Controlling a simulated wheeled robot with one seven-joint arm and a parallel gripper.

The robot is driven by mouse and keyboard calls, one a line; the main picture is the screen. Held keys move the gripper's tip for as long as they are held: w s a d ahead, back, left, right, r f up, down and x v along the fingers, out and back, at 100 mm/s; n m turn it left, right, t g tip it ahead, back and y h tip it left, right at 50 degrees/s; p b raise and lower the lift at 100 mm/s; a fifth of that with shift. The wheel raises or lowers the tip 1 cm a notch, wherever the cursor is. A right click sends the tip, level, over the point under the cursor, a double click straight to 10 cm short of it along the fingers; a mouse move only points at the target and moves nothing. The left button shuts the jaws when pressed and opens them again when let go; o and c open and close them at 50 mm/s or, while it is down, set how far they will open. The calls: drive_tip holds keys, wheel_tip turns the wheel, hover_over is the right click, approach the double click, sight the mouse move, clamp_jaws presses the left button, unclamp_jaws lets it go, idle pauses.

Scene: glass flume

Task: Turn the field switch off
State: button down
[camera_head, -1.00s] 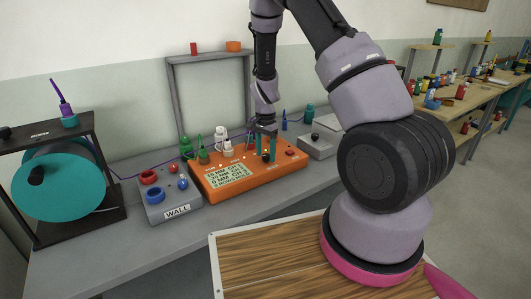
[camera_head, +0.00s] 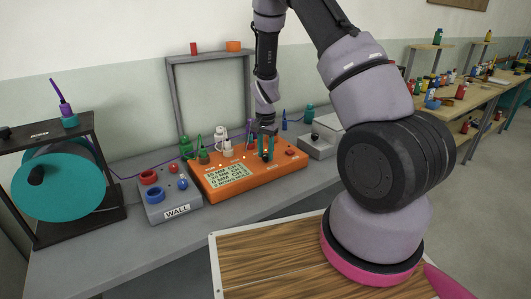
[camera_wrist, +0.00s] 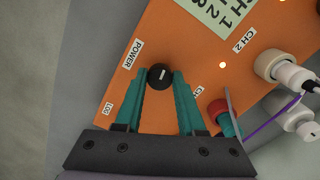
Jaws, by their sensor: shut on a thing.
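An orange control box (camera_head: 235,185) with a pale display stands on the grey bench. A round black knob (camera_wrist: 160,77) with a white mark line sits on its face; a POWER label is close to it in the wrist view. My gripper (camera_wrist: 162,84) has its teal fingertips on both sides of this knob, shut on it. In the head view my gripper (camera_head: 266,150) points down at the right part of the box, and its fingers mostly hide the knob. No label reading "field" is legible, so I cannot tell which control is the field switch.
A grey WALL box (camera_head: 168,200) with red and blue sockets stands left. A grey box (camera_head: 320,143) with a black knob stands right. Plugs (camera_wrist: 285,70) and a purple cable are close to my fingers. A grey frame stands behind.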

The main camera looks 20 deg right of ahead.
drive_tip(key=n, duration=0.4)
drive_tip(key=shift+n, duration=0.3)
drive_tip(key=n, duration=0.3)
drive_tip(key=shift+d+n, duration=0.1)
drive_tip(key=shift+n, duration=0.2)
drive_tip(key=n, duration=0.3)
drive_tip(key=shift+n, duration=0.3)
drive_tip(key=shift+d+n, duration=0.1)
drive_tip(key=shift+n, duration=1.7)
drive_tip(key=c, duration=0.5)
unclamp_jaws()
drive_tip(key=shift+r, duration=0.1)
